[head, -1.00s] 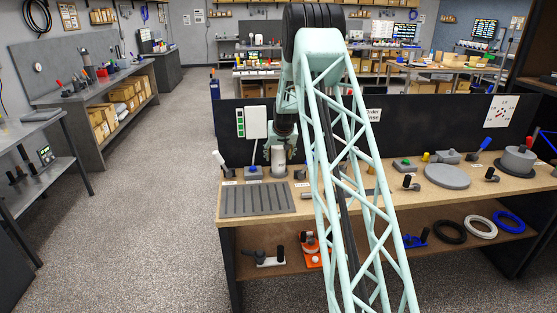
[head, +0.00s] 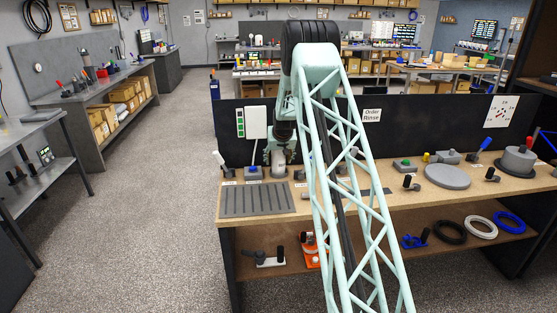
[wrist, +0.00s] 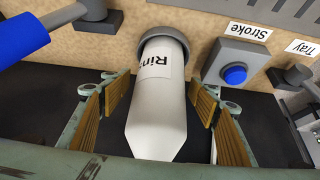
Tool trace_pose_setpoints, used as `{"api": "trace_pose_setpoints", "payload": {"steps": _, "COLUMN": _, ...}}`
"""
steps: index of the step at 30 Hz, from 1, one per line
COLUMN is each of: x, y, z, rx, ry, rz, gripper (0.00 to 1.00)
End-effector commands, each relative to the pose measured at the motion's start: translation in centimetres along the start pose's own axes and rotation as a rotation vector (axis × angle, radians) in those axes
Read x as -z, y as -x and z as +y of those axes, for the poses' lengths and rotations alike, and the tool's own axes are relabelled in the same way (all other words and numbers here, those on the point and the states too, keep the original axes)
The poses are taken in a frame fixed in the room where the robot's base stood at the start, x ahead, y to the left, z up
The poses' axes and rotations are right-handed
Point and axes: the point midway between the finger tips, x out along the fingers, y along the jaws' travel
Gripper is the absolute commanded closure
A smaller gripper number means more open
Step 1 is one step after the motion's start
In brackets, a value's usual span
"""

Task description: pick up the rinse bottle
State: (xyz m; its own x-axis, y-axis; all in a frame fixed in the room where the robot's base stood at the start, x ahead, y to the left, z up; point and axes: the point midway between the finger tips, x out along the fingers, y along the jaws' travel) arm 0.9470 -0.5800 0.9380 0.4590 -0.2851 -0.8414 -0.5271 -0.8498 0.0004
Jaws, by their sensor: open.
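The rinse bottle (wrist: 160,100) is white, with a partly visible "Rin" label, and its grey end sits at the wooden bench top. In the head view the rinse bottle (head: 278,166) stands near the back edge of the bench, behind the ribbed grey mat.
A grey box with a blue button (wrist: 236,74), labelled "Stroke", stands close beside the bottle. A blue-handled tool (wrist: 25,30) is on the other side in the wrist view. The ribbed mat (head: 255,200) lies in front, and a dark panel (head: 350,118) rises behind.

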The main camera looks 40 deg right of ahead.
Motion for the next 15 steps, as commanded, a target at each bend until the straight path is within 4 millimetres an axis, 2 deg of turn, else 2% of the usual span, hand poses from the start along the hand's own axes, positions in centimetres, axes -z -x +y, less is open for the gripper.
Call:
{"api": "trace_pose_setpoints", "payload": {"steps": 4, "x": 0.0, "y": 0.01, "z": 0.0, "rx": 0.0, "ry": 0.0, "rz": 0.0, "gripper": 0.45}}
{"api": "trace_pose_setpoints", "payload": {"steps": 15, "x": 0.0, "y": 0.01, "z": 0.0, "rx": 0.0, "ry": 0.0, "rz": 0.0, "gripper": 0.79}}
